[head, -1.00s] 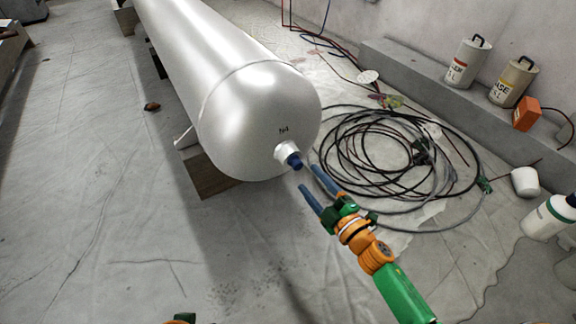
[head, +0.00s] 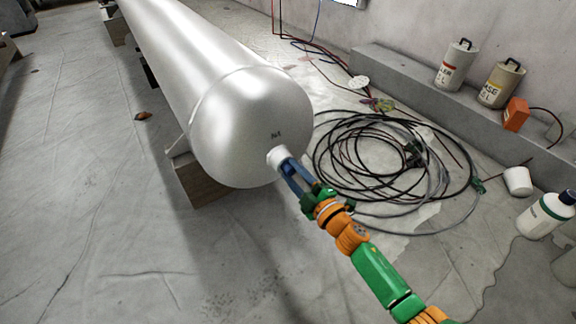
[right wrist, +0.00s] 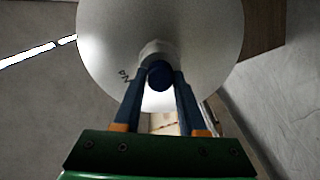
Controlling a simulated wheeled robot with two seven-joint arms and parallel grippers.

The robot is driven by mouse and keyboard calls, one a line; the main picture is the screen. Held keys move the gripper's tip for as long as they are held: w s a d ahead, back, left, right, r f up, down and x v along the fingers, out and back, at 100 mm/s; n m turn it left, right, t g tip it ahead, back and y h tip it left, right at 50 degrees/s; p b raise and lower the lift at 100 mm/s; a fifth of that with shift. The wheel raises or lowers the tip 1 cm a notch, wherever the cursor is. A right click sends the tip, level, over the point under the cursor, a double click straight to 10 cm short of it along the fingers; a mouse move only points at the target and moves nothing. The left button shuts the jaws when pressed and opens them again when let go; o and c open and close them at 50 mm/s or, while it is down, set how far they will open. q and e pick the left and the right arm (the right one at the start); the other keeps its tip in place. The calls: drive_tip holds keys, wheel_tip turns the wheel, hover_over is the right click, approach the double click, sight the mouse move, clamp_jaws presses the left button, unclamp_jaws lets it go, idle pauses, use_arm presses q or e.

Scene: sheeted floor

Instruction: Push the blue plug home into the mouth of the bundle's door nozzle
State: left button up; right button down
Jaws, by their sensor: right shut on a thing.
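The bundle (head: 235,120) is a long white cylinder with a rounded near end marked "N4". Its door nozzle (head: 275,156) is a short white stub low on that end; it also shows in the right wrist view (right wrist: 156,47). The dark blue plug (right wrist: 159,75) sits at the nozzle mouth, between the two blue fingers of my right gripper (head: 287,168). The fingers are shut on it from both sides. How deep the plug sits is hidden, and in the head view the fingers mostly cover it. My left gripper is out of view.
Wooden blocks (head: 198,182) hold the bundle off the sheeted floor. Coiled dark cables (head: 330,165) lie to its right.

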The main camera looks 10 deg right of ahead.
drive_tip(key=p+v, duration=0.2)
drive_tip(key=v, duration=0.6)
drive_tip(key=shift+s, duration=0.3)
idle(0.5)
